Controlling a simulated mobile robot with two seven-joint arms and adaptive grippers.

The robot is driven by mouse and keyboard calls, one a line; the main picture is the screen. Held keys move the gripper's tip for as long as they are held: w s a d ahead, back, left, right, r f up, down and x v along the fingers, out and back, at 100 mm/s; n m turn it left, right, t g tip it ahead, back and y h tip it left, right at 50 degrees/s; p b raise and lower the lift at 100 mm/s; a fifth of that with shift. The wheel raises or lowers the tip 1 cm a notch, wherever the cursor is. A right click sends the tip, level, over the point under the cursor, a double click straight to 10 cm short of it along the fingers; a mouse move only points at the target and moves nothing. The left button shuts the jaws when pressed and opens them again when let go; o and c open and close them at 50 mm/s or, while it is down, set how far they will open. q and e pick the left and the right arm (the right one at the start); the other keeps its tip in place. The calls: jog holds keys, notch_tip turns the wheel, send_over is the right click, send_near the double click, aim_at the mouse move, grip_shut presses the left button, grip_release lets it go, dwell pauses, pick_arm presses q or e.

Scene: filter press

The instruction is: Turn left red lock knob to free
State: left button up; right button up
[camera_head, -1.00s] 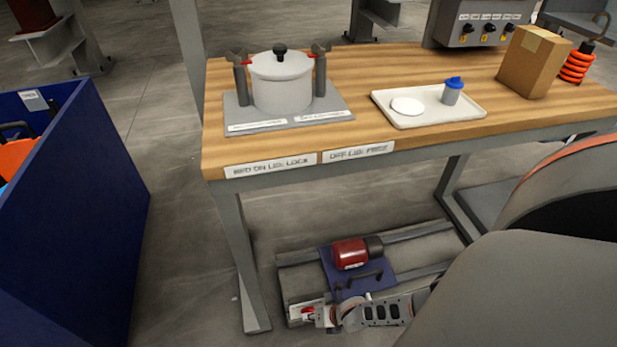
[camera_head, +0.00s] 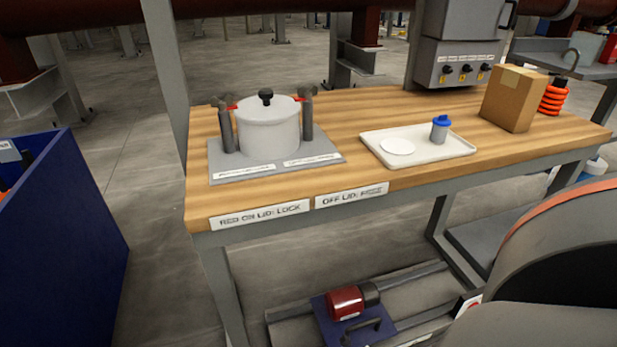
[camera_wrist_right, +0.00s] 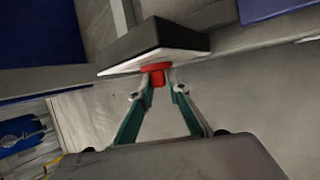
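In the right wrist view a red knob (camera_wrist_right: 157,73) sticks out from the pale face of a dark block (camera_wrist_right: 155,45). The two fingers of my right gripper (camera_wrist_right: 162,84) converge at it and appear shut on it. Part of the knob is hidden by the fingertips. In the head view, neither this knob's end of the low frame nor my right gripper shows. A red spot on a pale plate (camera_head: 468,304) shows at the right, partly hidden by my arm; I cannot tell whether it is another knob. My left gripper is not in view.
A red motor (camera_head: 345,303) on a blue plate (camera_head: 325,328) sits on low rails under the wooden table (camera_head: 350,122). A lidded pot (camera_head: 268,128) and a tray (camera_head: 455,149) stand on top. A blue bin (camera_head: 75,230) is at the left.

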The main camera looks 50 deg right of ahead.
jog(key=shift+o, duration=0.6)
jog(key=v, duration=1.2)
jog(key=shift+w, duration=0.1)
